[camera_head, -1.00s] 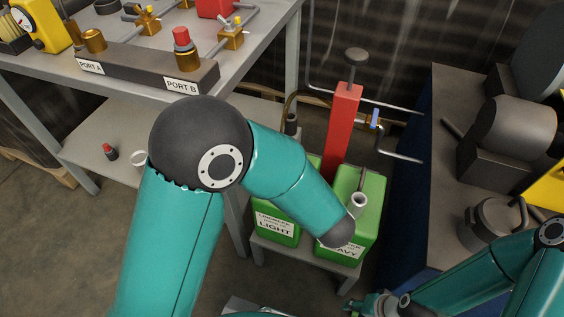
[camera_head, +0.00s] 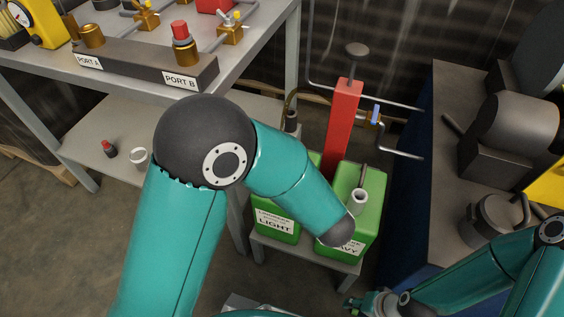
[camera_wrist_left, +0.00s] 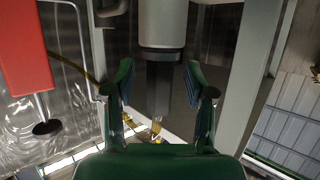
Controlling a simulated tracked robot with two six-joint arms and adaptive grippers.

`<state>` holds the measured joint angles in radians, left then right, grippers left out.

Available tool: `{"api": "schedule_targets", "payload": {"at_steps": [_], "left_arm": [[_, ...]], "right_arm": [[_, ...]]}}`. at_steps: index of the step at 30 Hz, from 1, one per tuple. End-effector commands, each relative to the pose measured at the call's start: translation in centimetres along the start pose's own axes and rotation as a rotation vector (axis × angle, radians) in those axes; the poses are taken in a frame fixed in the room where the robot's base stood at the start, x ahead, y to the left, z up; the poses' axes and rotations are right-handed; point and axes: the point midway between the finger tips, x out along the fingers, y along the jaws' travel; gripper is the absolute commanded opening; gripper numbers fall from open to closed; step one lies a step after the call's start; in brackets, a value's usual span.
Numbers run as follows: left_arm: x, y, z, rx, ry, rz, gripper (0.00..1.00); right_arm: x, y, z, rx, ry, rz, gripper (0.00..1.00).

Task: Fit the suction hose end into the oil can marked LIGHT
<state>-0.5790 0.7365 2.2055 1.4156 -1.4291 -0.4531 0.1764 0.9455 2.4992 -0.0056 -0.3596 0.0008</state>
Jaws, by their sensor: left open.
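The green can marked LIGHT (camera_head: 275,226) stands on a low stand, partly covered by my left forearm. A second green can (camera_head: 372,210), its label partly hidden, stands to its right. A brown hose (camera_head: 288,103) curves down near the bench leg, with a dark cylindrical end (camera_head: 291,121); it also shows in the left wrist view (camera_wrist_left: 72,64). My left gripper (camera_wrist_left: 158,85) is open; a grey cylinder with a dark block below shows between its fingers, and I cannot tell whether it is the hose end. The head view hides this gripper. My right gripper (camera_head: 358,304) is low, its jaws unclear.
A red pump column (camera_head: 343,128) rises behind the cans and shows in the left wrist view (camera_wrist_left: 22,50). The bench (camera_head: 255,45) with the port block (camera_head: 140,68) is at left, with a white cup (camera_head: 139,158) on its lower shelf. A machine table (camera_head: 440,150) stands right.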

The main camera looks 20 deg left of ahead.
Motion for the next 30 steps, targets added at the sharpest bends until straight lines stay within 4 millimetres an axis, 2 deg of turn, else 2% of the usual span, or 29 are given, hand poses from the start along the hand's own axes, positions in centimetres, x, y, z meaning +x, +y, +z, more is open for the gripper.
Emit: {"api": "schedule_targets", "payload": {"at_steps": [5,15,20,30], "left_arm": [[-1.7,0.1,0.0,0.001,0.002,0.004,0.54],[-6.7,0.1,0.0,0.0,0.002,0.004,0.54],[-7.4,0.1,0.1,0.0,0.001,0.001,0.54],[-7.3,0.0,0.1,0.0,0.001,0.0,0.54]], "right_arm": [[0.0,0.0,0.0,0.0,0.0,0.0,0.4],[0.0,0.0,0.0,0.0,0.0,0.0,0.4],[0.0,0.0,0.0,0.0,0.0,0.0,0.4],[0.0,0.0,0.0,0.0,0.0,0.0,0.4]]}}
